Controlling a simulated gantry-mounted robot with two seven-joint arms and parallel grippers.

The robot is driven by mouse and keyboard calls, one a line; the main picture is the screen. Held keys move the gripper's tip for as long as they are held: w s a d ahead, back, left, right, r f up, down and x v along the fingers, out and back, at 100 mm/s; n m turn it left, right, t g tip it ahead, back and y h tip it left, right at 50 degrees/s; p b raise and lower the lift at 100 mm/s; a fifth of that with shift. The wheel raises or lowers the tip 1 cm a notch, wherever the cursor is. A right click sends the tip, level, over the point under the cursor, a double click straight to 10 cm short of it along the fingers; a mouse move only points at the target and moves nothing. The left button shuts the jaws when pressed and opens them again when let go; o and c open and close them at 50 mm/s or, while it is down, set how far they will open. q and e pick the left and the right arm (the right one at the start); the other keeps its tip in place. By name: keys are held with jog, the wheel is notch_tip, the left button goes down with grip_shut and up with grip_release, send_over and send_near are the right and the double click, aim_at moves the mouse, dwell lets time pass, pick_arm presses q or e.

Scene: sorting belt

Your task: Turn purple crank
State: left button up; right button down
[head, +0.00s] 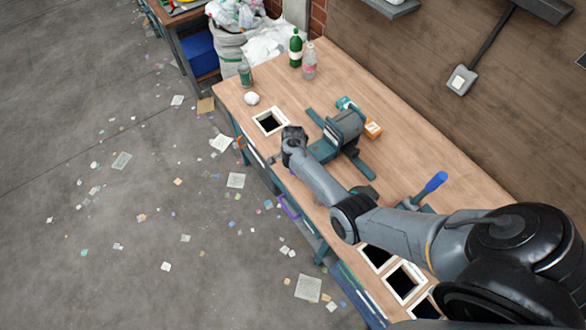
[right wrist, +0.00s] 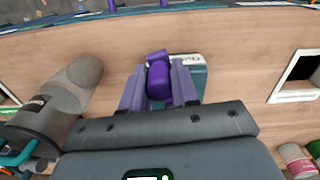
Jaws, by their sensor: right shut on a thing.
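The purple crank handle (right wrist: 158,75) shows in the right wrist view, between the two fingers of my right gripper (right wrist: 157,90). The gripper is shut on it. In the head view my right gripper (head: 273,158) is at the front edge of the bench, left of the grey drum machine (head: 345,126) on its teal base. The handle is hidden in the head view. The drum (right wrist: 62,100) also shows at the left of the right wrist view. My left gripper is not in view.
The wooden bench (head: 440,160) has a white-framed square opening (head: 257,117) near the gripper and several more at its near end. A blue-handled tool (head: 435,182) stands behind my arm.

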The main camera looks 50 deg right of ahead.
jog(key=w+d+m+b, duration=0.4)
jog(key=w+m+b, duration=0.3)
jog(key=m+b, duration=0.5)
jog(key=shift+w+m+b, duration=0.25)
jog(key=shift+m+b, duration=0.15)
jog(key=shift+b, duration=0.1)
jog(key=shift+d, duration=0.15)
jog(key=c, duration=0.8)
grip_release()
jog(key=shift+c, duration=0.2)
